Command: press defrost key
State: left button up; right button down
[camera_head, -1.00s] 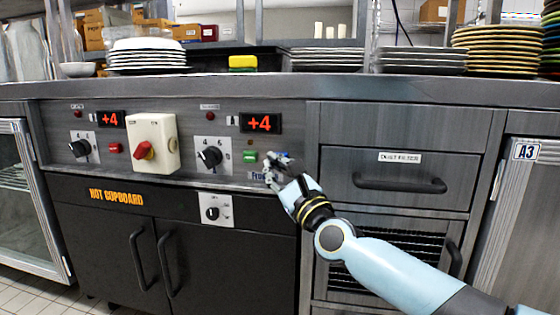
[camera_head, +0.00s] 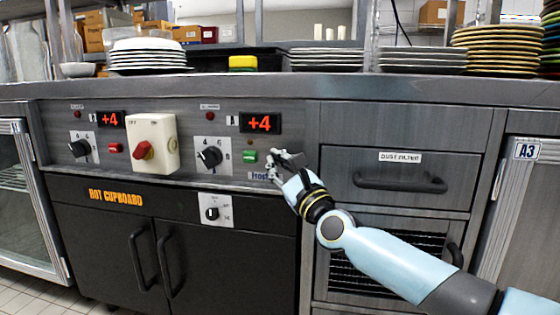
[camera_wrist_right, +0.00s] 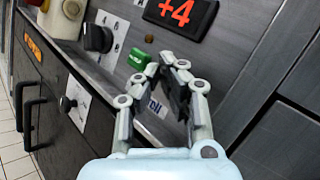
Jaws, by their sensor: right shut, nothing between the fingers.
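A green button (camera_head: 249,156) sits on the control panel below the right +4 display; it also shows in the wrist view (camera_wrist_right: 138,60). Just below and right of it is a small pale label with blue lettering ending like "rost" (camera_head: 260,176), partly hidden by my fingers; part of it shows between the fingers in the wrist view (camera_wrist_right: 157,106). I cannot read a full defrost marking. My right gripper (camera_head: 275,164) is shut and empty, its fingertips in front of the panel right of the green button. Contact cannot be told. My left gripper is not in view.
A black knob (camera_head: 209,157) and an amber lamp (camera_head: 250,143) are near the green button. A cream box with a red switch (camera_head: 151,143) sticks out farther left. The drawer handle (camera_head: 400,183) is to the right. Plates (camera_head: 326,59) stand on the counter above.

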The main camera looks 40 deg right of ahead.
dwell(0.4)
jog(key=shift+w+d, duration=0.1)
dwell(0.3)
jog(key=shift+w+d, duration=0.2)
jog(key=shift+w+d, duration=0.2)
jog(key=shift+d, duration=0.05)
dwell(0.7)
jog(key=shift+w+d+b, duration=0.15)
jog(key=shift+b, duration=0.2)
dwell(0.4)
jog(key=shift+s+a, duration=0.65)
jog(key=shift+a, duration=0.1)
